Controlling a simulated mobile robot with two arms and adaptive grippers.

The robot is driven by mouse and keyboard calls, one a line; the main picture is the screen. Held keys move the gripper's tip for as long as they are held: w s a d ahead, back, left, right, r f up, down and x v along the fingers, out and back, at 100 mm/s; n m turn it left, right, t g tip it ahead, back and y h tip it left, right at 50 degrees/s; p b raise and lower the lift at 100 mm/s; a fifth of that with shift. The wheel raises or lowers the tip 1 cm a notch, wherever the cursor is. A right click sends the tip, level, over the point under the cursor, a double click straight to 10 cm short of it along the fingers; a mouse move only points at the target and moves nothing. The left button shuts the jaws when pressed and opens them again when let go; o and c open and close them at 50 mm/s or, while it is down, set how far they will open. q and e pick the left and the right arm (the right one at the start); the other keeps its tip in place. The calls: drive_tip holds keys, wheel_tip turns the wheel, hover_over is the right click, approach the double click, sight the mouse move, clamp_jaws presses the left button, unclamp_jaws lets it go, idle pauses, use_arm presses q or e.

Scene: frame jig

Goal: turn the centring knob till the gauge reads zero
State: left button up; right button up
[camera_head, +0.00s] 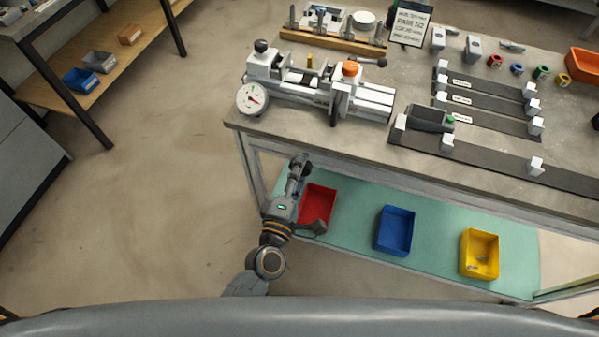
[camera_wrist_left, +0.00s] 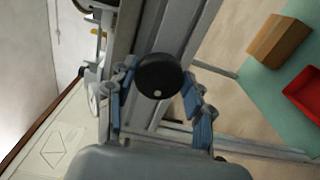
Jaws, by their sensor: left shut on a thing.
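The round black knob (camera_wrist_left: 160,76) with a white dot shows in the left wrist view. My left gripper (camera_wrist_left: 158,82) has its blue fingers on either side of the knob and is shut on it. In the head view my left gripper (camera_head: 299,164) reaches up to the table's front edge, and its grip on the knob is too small to make out there. The white round gauge (camera_head: 252,98) sits at the left end of the white jig (camera_head: 318,85). Its face has red and green marks; the needle's reading is too small to tell. My right gripper is not in view.
An orange knob (camera_head: 350,68) and a dark handwheel (camera_head: 335,104) are on the jig. Dark rails (camera_head: 490,157) lie to its right. Red (camera_head: 318,204), blue (camera_head: 395,230) and yellow (camera_head: 480,253) bins stand on the green lower shelf. The floor at left is clear.

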use_arm(q)
drive_tip(key=shift+n, duration=0.6)
drive_tip(key=o, duration=1.1)
drive_tip(key=v, duration=1.2)
